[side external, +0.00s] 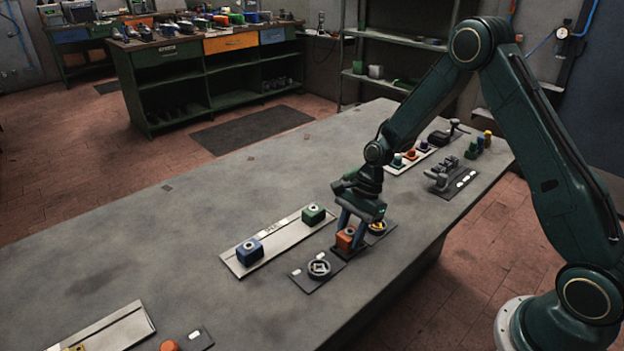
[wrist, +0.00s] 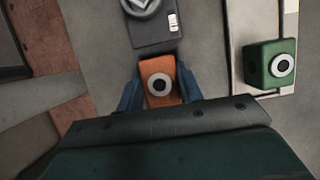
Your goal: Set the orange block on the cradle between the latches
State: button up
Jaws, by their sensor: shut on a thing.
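The orange block (side external: 345,238) is between the two blue fingers of my gripper (side external: 347,236), which is shut on it. In the wrist view the orange block (wrist: 159,79) shows its pale ring with a dark centre, between the fingers of my gripper (wrist: 160,96). A dark cradle (side external: 352,254) lies directly under the block. I cannot tell whether the block rests on it or is just above. One latch with a grey round knob (side external: 319,268) is to the left of the block. The other latch, with a yellow mark (side external: 377,226), is to the right, partly behind my gripper.
A pale tray (side external: 276,242) behind holds a blue block (side external: 249,251) and a green block (side external: 313,214). Several small knobs and fittings stand at the table's right end. The left middle of the table (side external: 170,240) is clear.

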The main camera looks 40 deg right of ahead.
jog(key=shift+f, duration=0.75)
dwell(1.2)
jog(key=o, duration=1.1)
jog(key=shift+o, duration=0.5)
jog(key=shift+d+r, duration=0.1)
jog(key=shift+r, duration=0.1)
jog(key=v, duration=1.3)
jog(key=shift+r, duration=0.15)
jog(key=shift+r, duration=0.1)
